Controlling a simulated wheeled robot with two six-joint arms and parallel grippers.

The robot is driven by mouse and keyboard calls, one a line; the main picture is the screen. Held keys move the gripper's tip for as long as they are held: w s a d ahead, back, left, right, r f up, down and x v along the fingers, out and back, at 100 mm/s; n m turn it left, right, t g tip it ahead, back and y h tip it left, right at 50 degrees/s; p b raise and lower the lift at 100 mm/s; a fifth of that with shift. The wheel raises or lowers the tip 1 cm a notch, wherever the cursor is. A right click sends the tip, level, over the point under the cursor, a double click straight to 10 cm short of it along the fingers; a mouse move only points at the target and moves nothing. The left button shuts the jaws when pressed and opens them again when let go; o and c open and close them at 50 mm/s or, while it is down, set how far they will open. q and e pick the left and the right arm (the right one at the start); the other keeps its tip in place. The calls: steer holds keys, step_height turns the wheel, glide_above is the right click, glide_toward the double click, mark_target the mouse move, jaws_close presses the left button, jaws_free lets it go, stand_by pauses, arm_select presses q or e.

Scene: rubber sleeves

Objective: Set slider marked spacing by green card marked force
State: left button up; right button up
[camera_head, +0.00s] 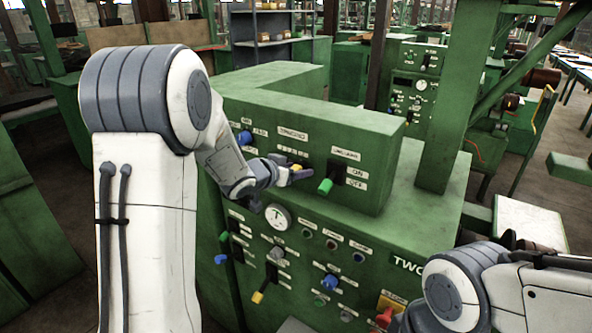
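A green control panel (375,185) fills the middle of the head view. A white label (293,134) on its upper face seems to read "spacing", but the print is blurred. Below it, a small yellow knob (296,168) shows at my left gripper (292,172). The dark fingertips are right at the knob, and I cannot tell whether they are closed on it. The gripper and wrist hide part of the slot and its small labels. I cannot make out a green card marked force. My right arm shows at lower right, and its gripper is out of view.
A blue knob (244,138) is to the left. A gauge (278,216) and several knobs and sliders sit on the lower panel. A green post (455,110) rises behind.

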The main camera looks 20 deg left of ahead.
arm_select(q)
steer(key=v, duration=1)
steer(key=shift+s+b, duration=0.25)
steer(key=shift+b, duration=0.05)
